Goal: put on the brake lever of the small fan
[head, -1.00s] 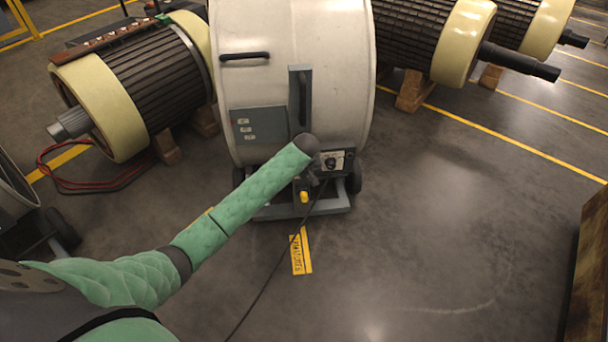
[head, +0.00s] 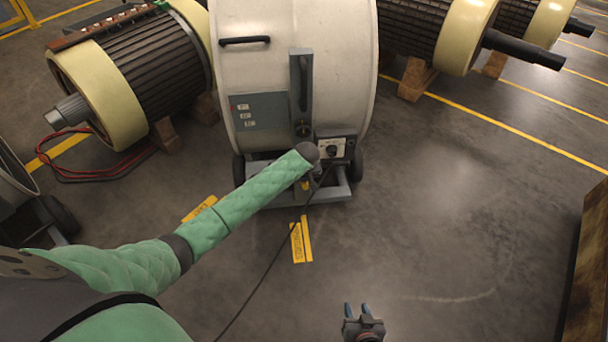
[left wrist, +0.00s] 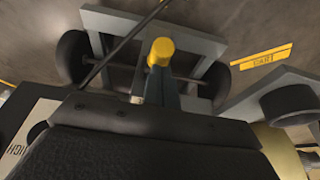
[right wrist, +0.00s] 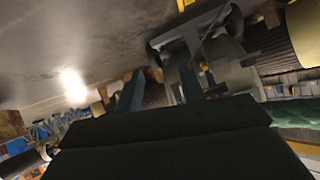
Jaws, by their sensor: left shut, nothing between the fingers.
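A white drum fan (head: 335,75) stands on a grey wheeled frame in the head view. A yellow-capped lever (head: 306,186) sits low at the frame's front; its cap (left wrist: 160,52) is plain in the left wrist view. My left gripper (left wrist: 154,88) is shut and empty, with its fingers close by the lever below the cap; I cannot tell whether they touch. In the head view my green-sleeved left arm hides most of this gripper. My right gripper (head: 357,308) is open and empty over bare floor at the bottom of the head view, with fingers apart in the right wrist view (right wrist: 160,92).
A control box with a knob (head: 334,150) sits just right of my left wrist. A black cable (head: 265,275) runs across the floor. Large rotors (head: 135,75) lie behind on wooden blocks. Floor to the right is clear up to a brown edge (head: 590,270).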

